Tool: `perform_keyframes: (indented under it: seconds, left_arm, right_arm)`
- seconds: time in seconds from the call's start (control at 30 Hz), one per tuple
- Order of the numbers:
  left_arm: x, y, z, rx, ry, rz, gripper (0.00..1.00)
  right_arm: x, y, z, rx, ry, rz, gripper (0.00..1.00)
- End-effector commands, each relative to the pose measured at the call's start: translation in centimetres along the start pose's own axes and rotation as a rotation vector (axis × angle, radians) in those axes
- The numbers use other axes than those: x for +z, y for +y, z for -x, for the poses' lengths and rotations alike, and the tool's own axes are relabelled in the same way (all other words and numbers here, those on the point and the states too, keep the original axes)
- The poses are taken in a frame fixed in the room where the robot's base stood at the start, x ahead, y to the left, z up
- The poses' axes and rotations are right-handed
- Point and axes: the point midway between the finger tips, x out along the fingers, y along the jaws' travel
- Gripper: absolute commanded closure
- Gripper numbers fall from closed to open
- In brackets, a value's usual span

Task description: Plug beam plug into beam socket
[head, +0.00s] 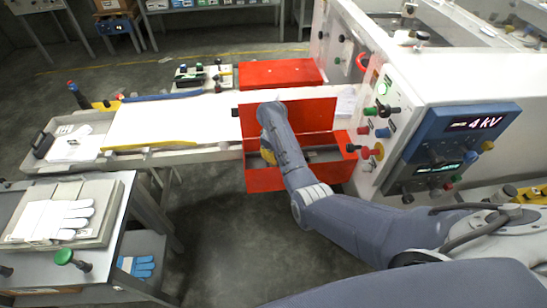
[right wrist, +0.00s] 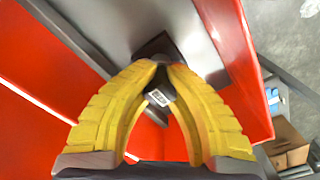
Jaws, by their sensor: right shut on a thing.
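My right gripper (head: 268,156) is low inside the red box, mostly hidden behind my right arm in the head view. In the right wrist view its yellow fingers (right wrist: 163,70) are shut on a black block with a small white label (right wrist: 159,97), which looks like the beam plug. A dark square piece touches or lies just beyond the fingertips, over a grey metal surface (right wrist: 120,25). I cannot tell whether plug and socket are joined. No beam socket can be clearly made out. My left gripper is not in view.
Red panels (right wrist: 245,75) stand close on both sides of the gripper. The control panel with a 4 kV display (head: 474,124) and protruding knobs (head: 376,152) is right of the box. A white table (head: 180,120) lies left, and white gloves (head: 55,218) rest on a front bench.

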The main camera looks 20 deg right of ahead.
Motion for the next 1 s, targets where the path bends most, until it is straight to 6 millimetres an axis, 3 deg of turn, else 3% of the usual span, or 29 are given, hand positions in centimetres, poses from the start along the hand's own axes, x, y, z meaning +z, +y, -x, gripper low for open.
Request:
perform_keyframes:
  seconds: [0.23, 0.27, 0.47, 0.77, 1.0]
  left_arm:
    - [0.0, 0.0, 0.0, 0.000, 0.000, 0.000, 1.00]
    - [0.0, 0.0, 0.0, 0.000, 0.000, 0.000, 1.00]
    - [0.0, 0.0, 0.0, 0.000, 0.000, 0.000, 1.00]
    - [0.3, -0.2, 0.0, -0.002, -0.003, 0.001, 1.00]
    - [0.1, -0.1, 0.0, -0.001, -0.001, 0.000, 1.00]
  right_arm:
    - [0.0, 0.0, -0.3, 0.000, -0.001, 0.001, 1.00]
    - [0.0, 0.0, -0.3, 0.000, -0.001, 0.001, 0.89]
    - [0.0, 0.0, -0.3, 0.000, 0.000, 0.000, 0.67]
    - [-0.1, 0.0, 0.0, 0.000, 0.001, 0.000, 0.67]
    - [-0.2, 0.0, 2.9, 0.001, 0.005, 0.000, 0.67]
